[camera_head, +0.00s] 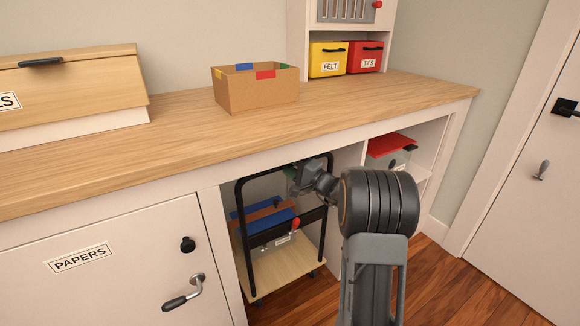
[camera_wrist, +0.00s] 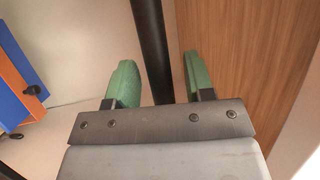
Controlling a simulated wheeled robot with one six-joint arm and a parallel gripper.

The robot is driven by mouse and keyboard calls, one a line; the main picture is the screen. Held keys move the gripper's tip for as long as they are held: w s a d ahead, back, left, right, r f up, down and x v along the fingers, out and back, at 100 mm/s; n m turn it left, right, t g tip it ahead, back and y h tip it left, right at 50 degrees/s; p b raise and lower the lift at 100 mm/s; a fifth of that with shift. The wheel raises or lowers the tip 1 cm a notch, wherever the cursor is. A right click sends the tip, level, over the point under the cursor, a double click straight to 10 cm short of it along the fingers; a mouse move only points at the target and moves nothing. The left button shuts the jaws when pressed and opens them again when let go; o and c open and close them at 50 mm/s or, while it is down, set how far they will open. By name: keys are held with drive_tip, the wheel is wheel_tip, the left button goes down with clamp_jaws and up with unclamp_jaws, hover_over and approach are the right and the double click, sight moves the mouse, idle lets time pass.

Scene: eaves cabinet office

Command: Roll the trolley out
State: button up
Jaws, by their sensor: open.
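The trolley stands in the open bay under the counter, with a black tube frame (camera_head: 247,262) and a pale wooden deck (camera_head: 290,270). It carries a grey box and blue and orange items (camera_head: 265,222). My gripper (camera_head: 297,178) is at the upper right part of the trolley's frame, partly hidden behind my arm. In the wrist view, its two green fingers (camera_wrist: 158,65) are apart, and a black tube (camera_wrist: 150,30) of the trolley runs between them. I cannot tell whether a finger touches the tube.
The white bay walls stand close on both sides of the trolley. A cabinet door marked PAPERS (camera_head: 110,265) is at the left. A shelf with a red-lidded box (camera_head: 390,148) is at the right. A cardboard box (camera_head: 255,92) sits on the counter (camera_head: 180,140). Wooden floor (camera_head: 450,285) is clear at the right.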

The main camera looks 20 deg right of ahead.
drive_tip(key=shift+w+a, duration=0.1)
drive_tip(key=shift+w, duration=0.05)
drive_tip(key=shift+c, duration=0.5)
clamp_jaws()
